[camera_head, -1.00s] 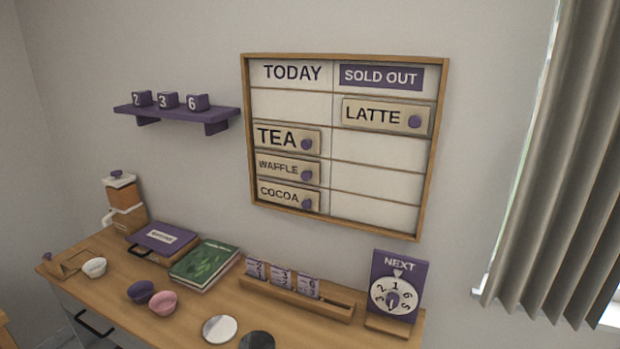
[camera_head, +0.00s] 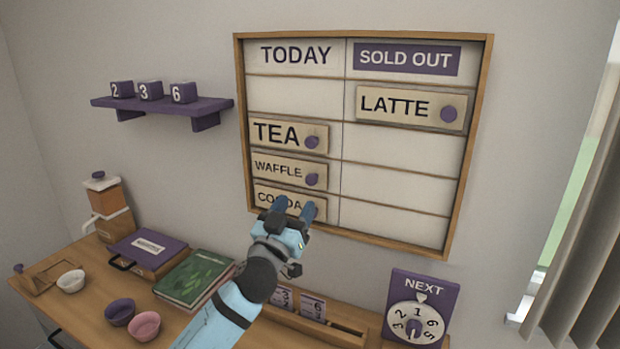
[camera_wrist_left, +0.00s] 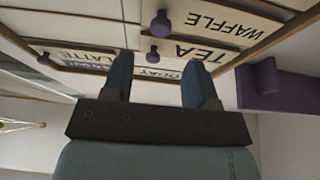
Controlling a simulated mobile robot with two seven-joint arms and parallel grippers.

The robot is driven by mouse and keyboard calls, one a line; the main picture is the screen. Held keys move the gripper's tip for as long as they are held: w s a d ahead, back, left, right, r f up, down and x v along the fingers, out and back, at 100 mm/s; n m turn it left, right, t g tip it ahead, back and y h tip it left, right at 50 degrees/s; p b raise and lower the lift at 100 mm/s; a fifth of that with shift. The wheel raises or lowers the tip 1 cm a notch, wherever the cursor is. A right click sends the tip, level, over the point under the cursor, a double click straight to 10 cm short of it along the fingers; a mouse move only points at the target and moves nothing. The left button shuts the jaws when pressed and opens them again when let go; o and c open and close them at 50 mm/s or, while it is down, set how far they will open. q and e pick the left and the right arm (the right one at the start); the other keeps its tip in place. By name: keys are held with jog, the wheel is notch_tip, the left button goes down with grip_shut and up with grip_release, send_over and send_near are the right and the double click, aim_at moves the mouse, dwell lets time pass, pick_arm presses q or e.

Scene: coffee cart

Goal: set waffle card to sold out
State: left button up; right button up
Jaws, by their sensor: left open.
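The waffle card (camera_head: 280,171) sits in the TODAY column of the menu board (camera_head: 487,120), between the tea card (camera_head: 276,134) above and the cocoa card (camera_head: 266,193) below. It has a purple knob (camera_head: 312,180) at its right end. The SOLD OUT column holds only the latte card (camera_head: 395,104), in its top row; the rows under it are empty. My left gripper (camera_head: 293,207) is open and empty in front of the cocoa card, partly hiding it, just below the waffle knob. The waffle card also shows upside down in the left wrist view (camera_wrist_left: 222,22), with its knob (camera_wrist_left: 160,24). My right gripper is not in view.
A purple shelf (camera_head: 160,104) with number blocks is left of the board. Below, the wooden counter (camera_head: 100,275) holds a grinder (camera_head: 107,205), a green book (camera_head: 195,278), bowls and a NEXT dial (camera_head: 420,310). A curtain (camera_head: 585,220) hangs at right.

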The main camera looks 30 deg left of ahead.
aim_at(310, 181)
pick_arm(q)
jog(key=p+x, duration=0.1)
jog(key=x, duration=0.5)
jog(key=shift+w+r, duration=0.1)
jog(key=shift+w, duration=0.15)
jog(key=shift+w+a+r, duration=0.1)
jog(key=shift+w+r, duration=0.05)
jog(key=shift+w, duration=0.55)
jog(key=shift+c, duration=0.4)
grip_shut()
